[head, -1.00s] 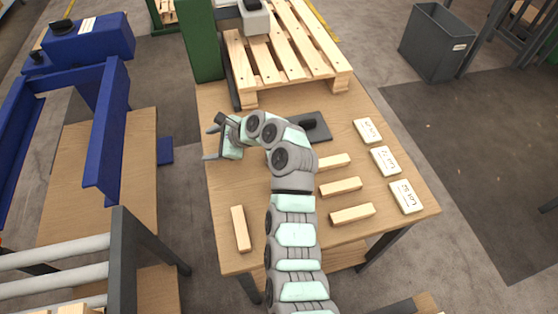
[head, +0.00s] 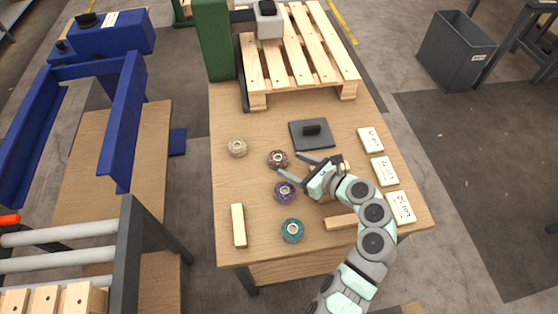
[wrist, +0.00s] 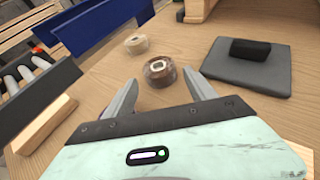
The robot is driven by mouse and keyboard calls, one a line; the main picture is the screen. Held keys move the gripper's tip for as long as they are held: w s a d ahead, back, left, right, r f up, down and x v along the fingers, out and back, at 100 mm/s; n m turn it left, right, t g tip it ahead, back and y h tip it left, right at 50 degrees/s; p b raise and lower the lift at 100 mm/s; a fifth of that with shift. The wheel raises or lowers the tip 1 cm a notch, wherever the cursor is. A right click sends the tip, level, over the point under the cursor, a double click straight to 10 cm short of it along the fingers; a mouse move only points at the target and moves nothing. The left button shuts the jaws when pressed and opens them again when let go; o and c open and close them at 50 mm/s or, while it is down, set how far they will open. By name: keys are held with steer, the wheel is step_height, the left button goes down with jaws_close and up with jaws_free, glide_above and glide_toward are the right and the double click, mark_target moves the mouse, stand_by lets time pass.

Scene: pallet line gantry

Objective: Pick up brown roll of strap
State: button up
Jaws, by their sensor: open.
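The brown roll of strap (head: 278,158) lies flat on the wooden table, left of the middle. In the wrist view the brown roll (wrist: 159,73) sits ahead of my fingers, centred between them but beyond their tips. My gripper (head: 288,165) is open and empty, pointing left just beside the roll. Its two fingers also show in the wrist view (wrist: 160,88), spread apart. I cannot tell exactly how high the fingers are above the table.
A beige roll (head: 237,148), a purple roll (head: 285,191) and a teal roll (head: 292,230) lie nearby. A dark plate with a black block (head: 312,134) lies behind. Wooden blocks (head: 239,226) and white labelled cards (head: 371,140) are around. A pallet (head: 300,60) stands at the back.

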mark_target(283, 162)
steer(key=b+x, duration=0.2)
steer(key=x, duration=0.3)
steer(key=shift+s+f, duration=0.1)
steer(key=shift+f, duration=0.1)
steer(key=shift+a, duration=0.25)
steer(key=shift+c, duration=0.3)
steer(key=c, duration=1.2)
